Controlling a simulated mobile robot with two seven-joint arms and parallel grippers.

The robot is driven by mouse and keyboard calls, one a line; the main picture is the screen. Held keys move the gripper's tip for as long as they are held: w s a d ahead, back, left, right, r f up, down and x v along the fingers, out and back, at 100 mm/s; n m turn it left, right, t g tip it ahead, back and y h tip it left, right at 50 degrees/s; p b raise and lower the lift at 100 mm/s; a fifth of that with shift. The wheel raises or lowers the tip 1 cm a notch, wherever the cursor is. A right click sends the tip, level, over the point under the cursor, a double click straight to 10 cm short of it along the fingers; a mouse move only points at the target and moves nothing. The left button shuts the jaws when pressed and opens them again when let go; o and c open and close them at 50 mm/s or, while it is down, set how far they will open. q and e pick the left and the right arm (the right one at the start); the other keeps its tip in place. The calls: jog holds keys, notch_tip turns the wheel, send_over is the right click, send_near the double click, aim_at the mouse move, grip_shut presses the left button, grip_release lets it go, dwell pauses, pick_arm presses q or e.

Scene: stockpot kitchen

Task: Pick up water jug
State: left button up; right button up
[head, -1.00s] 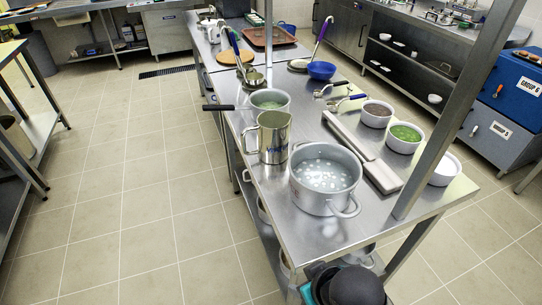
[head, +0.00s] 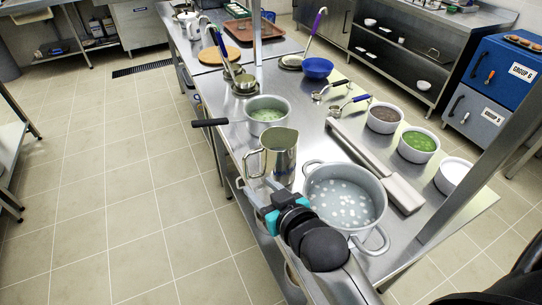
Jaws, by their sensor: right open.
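The water jug (head: 281,158) is a shiny metal pitcher standing upright on the steel counter, between the two pots. Its loop handle (head: 250,164) is on its left side. My right gripper (head: 258,186) is open in front of the jug, just below the handle in the picture. Its fingers point toward the handle; I cannot tell whether they touch it. The wrist, dark with teal parts, is over the counter's left edge and covers part of the large pot's left side. My left gripper is not in view.
A large pot (head: 349,212) of water with pale pieces stands right of the jug. A smaller pot (head: 263,127) of green liquid stands behind it, its handle jutting left. Bowls (head: 417,154) line the right. A metal post (head: 480,172) crosses at right. The floor left is open.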

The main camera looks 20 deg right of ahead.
aim_at(247, 173)
jog(key=b+x, duration=0.2)
jog(key=x, duration=0.6)
jog(key=shift+w+f, duration=0.3)
jog(key=x, duration=0.2)
jog(key=b+x, duration=0.1)
jog(key=x, duration=0.1)
jog(key=shift+s+d+f, duration=0.1)
jog(key=shift+d+f, duration=0.1)
jog(key=shift+d, duration=0.05)
jog(key=shift+w+f+b, duration=0.2)
jog(key=shift+w+b, duration=0.1)
jog(key=shift+w, duration=0.3)
grip_shut()
jog(key=shift+r, duration=0.15)
dwell(0.4)
